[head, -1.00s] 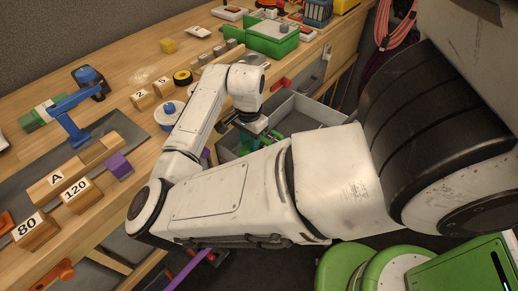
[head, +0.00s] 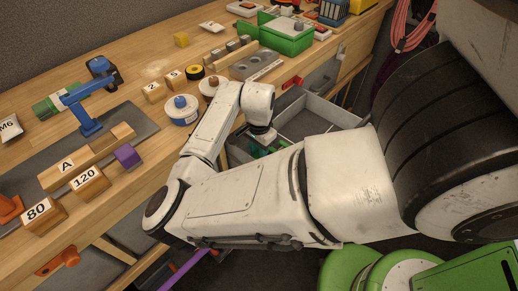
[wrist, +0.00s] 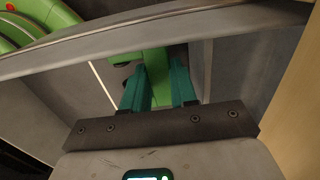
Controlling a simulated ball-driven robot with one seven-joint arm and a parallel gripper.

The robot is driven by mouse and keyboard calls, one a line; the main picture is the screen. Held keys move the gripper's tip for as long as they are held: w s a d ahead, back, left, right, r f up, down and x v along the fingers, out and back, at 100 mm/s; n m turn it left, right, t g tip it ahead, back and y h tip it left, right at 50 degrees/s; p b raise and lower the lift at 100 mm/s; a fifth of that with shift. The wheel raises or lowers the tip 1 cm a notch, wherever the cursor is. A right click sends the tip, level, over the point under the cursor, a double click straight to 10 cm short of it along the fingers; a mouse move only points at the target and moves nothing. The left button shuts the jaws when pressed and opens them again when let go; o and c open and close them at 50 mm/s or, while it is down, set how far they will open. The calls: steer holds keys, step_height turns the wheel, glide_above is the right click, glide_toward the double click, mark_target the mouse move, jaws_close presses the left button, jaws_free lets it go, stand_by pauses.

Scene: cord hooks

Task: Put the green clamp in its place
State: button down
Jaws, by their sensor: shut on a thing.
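The green clamp (wrist: 154,75) is bright green and sits between the two teal fingers of my gripper (wrist: 158,88) in the wrist view. My gripper is shut on it. In the head view, my gripper (head: 262,148) points down into the left part of the open grey drawer (head: 318,108). Only bits of green show there, and my arm hides most of the clamp. In the wrist view, the drawer's rim (wrist: 240,24) crosses above the fingers. I cannot tell whether the clamp touches the drawer floor.
The drawer has dividers, and its right compartment looks empty. The wooden workbench (head: 140,110) carries a blue clamp stand (head: 85,112), numbered wooden blocks (head: 90,183), a spool (head: 181,110) and a green box (head: 287,36). A purple strip (head: 185,268) hangs below the bench edge.

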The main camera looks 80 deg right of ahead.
steer(key=shift+f, duration=0.3)
steer(key=c, duration=1.2)
jaws_free()
steer(key=shift+o, duration=0.2)
step_height(320, 180, up, 13)
steer(key=shift+p, duration=0.35)
steer(key=shift+r, duration=0.1)
